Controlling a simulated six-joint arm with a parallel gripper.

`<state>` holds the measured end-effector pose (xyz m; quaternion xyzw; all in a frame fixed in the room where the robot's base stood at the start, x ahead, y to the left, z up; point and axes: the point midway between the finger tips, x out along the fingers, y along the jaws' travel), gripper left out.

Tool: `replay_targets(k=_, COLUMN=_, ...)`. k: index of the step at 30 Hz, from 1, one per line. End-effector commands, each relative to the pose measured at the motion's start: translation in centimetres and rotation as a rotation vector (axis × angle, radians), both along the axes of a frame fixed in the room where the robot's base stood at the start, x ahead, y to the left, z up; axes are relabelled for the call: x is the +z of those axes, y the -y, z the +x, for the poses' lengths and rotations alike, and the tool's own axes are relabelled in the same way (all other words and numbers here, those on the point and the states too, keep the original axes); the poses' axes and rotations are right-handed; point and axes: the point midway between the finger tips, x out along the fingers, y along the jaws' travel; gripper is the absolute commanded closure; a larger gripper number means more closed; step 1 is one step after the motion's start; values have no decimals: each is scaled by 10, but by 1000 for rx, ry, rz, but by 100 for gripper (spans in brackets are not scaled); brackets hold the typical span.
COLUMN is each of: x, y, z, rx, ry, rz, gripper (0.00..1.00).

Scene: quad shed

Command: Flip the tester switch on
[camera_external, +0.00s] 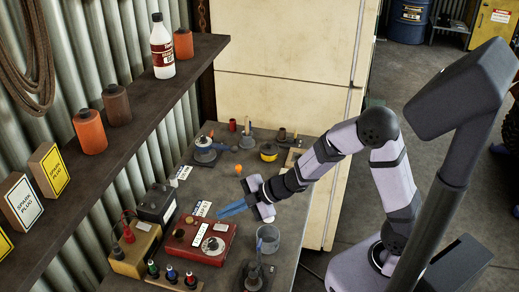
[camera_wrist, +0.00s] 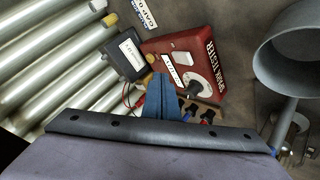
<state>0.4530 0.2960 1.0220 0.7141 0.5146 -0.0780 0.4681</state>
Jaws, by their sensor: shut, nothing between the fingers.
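The red spark tester (camera_external: 222,232) lies on the workbench, with a round white dial (camera_external: 213,245) and pale labels on its top. In the wrist view the tester (camera_wrist: 217,62) shows just beyond my fingers, with its dial (camera_wrist: 190,84) and a pale rectangular piece (camera_wrist: 180,57) on top. I cannot tell for certain which part is the switch. My gripper (camera_external: 222,212) has blue fingers, shut and empty, above the tester's far right side in the external view. In the wrist view my gripper (camera_wrist: 160,78) hides part of the tester's lower left edge.
A black box (camera_external: 156,203) and a yellow box (camera_external: 137,250) with wires stand left of the tester. Coloured terminals (camera_external: 171,272) are in front. A grey cup (camera_external: 267,239) stands close on the right. The shelf (camera_external: 125,110) overhangs the left side.

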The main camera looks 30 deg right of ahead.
Motion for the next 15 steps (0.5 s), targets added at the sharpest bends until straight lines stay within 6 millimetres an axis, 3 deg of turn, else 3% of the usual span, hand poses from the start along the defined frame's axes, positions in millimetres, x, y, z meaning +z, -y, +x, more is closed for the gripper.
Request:
replay_targets(k=5, x=18, y=2, z=-2, rx=0, ry=0, rz=0, gripper=100)
replay_targets(k=15, x=18, y=2, z=-2, rx=0, ry=0, rz=0, gripper=100)
